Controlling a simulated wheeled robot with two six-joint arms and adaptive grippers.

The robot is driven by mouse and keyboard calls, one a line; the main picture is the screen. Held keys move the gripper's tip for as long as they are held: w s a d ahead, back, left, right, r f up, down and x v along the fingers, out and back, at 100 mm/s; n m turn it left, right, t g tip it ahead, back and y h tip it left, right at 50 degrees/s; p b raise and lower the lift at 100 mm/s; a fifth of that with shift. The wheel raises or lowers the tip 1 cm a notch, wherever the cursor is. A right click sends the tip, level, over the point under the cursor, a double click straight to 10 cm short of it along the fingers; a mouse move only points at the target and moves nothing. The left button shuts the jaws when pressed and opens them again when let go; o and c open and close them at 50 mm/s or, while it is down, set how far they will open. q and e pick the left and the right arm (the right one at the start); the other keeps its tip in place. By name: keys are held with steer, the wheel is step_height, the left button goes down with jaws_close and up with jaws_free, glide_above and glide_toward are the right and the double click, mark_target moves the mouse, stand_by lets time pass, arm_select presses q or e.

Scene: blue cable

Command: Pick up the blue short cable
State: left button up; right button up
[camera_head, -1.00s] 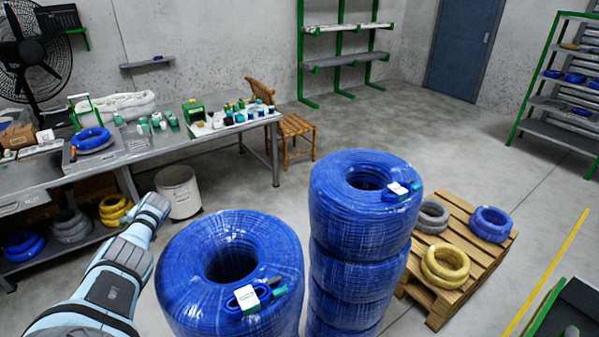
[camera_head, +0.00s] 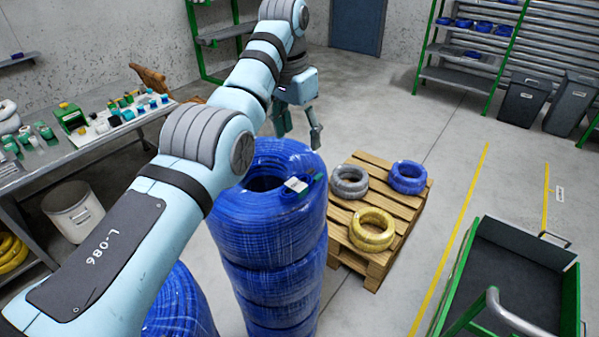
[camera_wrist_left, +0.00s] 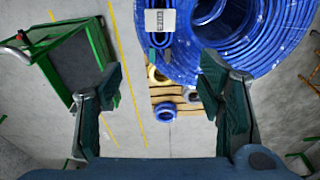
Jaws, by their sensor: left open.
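A small blue cable coil (camera_head: 408,177) lies flat on the wooden pallet (camera_head: 350,262), at its far right. It also shows, small, in the left wrist view (camera_wrist_left: 166,111), between the fingers. A tall stack of big blue coils (camera_head: 275,245) stands left of the pallet, with a small blue bundle and white tag (camera_head: 297,185) on its top. The tag and bundle show at the top of the left wrist view (camera_wrist_left: 160,22). My left gripper (camera_head: 297,132) is open and empty, above and beyond the stack, apart from the pallet coil. My right gripper is out of view.
A grey coil (camera_head: 349,182) and a yellow coil (camera_head: 372,229) share the pallet. A green-framed cart (camera_head: 515,250) stands at right, beyond a yellow floor line. A cluttered workbench (camera_head: 85,145) is at left. The floor behind the pallet is clear.

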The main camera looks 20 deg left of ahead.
arm_select(q)
steer(key=d, duration=0.1)
steer(key=p, duration=0.2)
glide_above(300, 181)
steer(key=s, duration=0.2)
step_height(300, 181, down, 7)
steer(key=shift+a+f, duration=0.1)
steer(key=f, duration=0.2)
steer(key=w+f, duration=0.1)
steer(key=f, duration=0.1)
steer(key=w+f, duration=0.1)
steer(key=f, duration=0.1)
steer(key=shift+w+p, duration=0.25)
steer(key=shift+p, duration=0.1)
steer(key=shift+s, duration=0.3)
steer(key=shift+c, duration=0.9)
steer(key=shift+s+r, duration=0.1)
steer(key=shift+r, duration=0.05)
steer(key=c, duration=1.1)
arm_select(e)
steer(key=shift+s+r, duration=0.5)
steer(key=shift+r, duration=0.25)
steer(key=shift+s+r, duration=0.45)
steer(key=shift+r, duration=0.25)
